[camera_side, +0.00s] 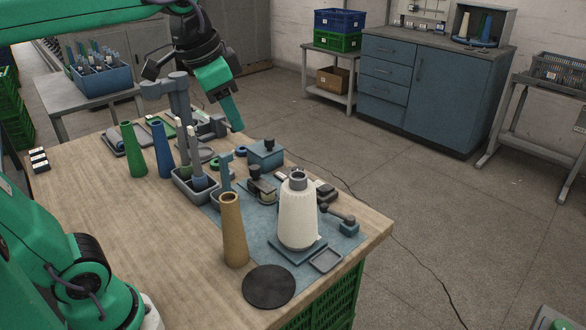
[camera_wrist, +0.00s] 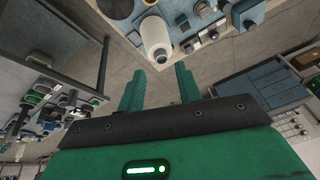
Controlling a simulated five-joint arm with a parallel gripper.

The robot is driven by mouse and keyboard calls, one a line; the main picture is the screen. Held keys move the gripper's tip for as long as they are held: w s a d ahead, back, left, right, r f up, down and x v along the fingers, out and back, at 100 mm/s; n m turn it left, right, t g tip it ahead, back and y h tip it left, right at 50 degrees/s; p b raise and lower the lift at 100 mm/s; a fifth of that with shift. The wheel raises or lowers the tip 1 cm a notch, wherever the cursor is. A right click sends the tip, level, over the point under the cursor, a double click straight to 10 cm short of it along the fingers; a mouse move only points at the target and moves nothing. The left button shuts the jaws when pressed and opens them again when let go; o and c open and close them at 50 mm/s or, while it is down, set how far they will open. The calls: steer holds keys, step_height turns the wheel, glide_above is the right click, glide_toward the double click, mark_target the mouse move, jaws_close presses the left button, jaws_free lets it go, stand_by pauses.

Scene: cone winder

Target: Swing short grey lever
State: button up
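A short grey lever (camera_side: 338,214) with a dark round knob sits on a small blue block at the right edge of the blue mat (camera_side: 348,249), right of a white yarn cone (camera_side: 297,215). My gripper (camera_side: 236,128) hangs in the air toward the back of the bench, well apart from the lever. The wrist view shows its two green fingers (camera_wrist: 158,76) spread apart with nothing between them. The cone (camera_wrist: 155,32) also shows beyond the fingers there, with small dark fittings beside it. I cannot tell which of these is the lever.
Tan (camera_side: 234,230), blue (camera_side: 162,148) and green (camera_side: 132,150) tubes stand on the wooden bench (camera_side: 90,190). A grey tray (camera_side: 192,187), a blue box (camera_side: 265,153) and a black disc (camera_side: 269,286) are also there. The bench's left front is clear.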

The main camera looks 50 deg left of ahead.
steer(key=w+d+r+m+g, duration=0.15)
steer(key=w+m, duration=0.45)
steer(key=w, duration=0.8)
steer(key=m+g, duration=0.3)
steer(key=m, duration=0.3)
glide_above(336, 213)
steer(key=a, duration=0.2)
step_height(336, 213, down, 8)
steer(key=f, duration=1.9)
steer(key=shift+w, duration=0.4)
steer(key=shift+s+d+f, duration=0.1)
steer(key=shift+s+f, duration=0.05)
steer(key=shift+f, duration=1.8)
steer(key=shift+s+f, duration=0.1)
steer(key=shift+f, duration=1.8)
steer(key=shift+c, duration=0.2)
jaws_close()
